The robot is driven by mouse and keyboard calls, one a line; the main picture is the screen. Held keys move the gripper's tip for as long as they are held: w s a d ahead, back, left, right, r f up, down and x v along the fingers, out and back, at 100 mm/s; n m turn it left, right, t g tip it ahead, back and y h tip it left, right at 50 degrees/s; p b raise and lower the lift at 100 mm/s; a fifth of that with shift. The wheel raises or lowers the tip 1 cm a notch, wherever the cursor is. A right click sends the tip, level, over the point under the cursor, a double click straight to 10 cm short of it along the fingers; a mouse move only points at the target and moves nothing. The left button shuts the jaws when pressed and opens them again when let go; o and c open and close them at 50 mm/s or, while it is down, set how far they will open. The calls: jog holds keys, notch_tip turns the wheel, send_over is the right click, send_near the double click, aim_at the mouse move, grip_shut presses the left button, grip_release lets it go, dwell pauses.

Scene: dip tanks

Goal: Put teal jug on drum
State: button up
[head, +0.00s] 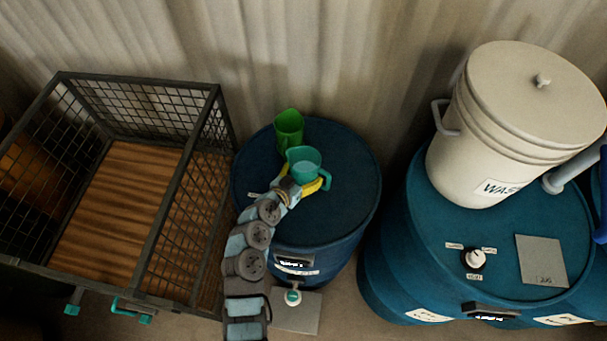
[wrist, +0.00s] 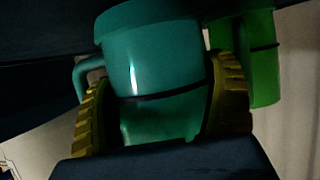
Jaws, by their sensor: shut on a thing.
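The teal jug (head: 302,164) is upright over the top of the blue drum (head: 345,195) in the head view. My gripper (head: 307,187) is shut on it from the front, and its yellow fingers also show on both sides of the jug in the wrist view (wrist: 165,115). The teal jug fills the middle of the wrist view (wrist: 150,60), with its handle at the left there. I cannot tell whether the jug's base touches the drum top, because my gripper hides it.
A green jug (head: 289,128) stands on the same drum, close behind the teal jug. A wire cage (head: 150,262) is to the left. A larger blue drum (head: 430,250) with a white lidded bucket (head: 520,105) is to the right. The right part of the smaller drum's top is clear.

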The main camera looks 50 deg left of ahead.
jog(key=shift+f, duration=0.2)
jog(key=shift+f, duration=0.2)
jog(key=o, duration=1)
jog(key=shift+r, duration=0.1)
jog(key=shift+r, duration=0.1)
jog(key=b+v, duration=0.2)
jog(key=v, duration=1)
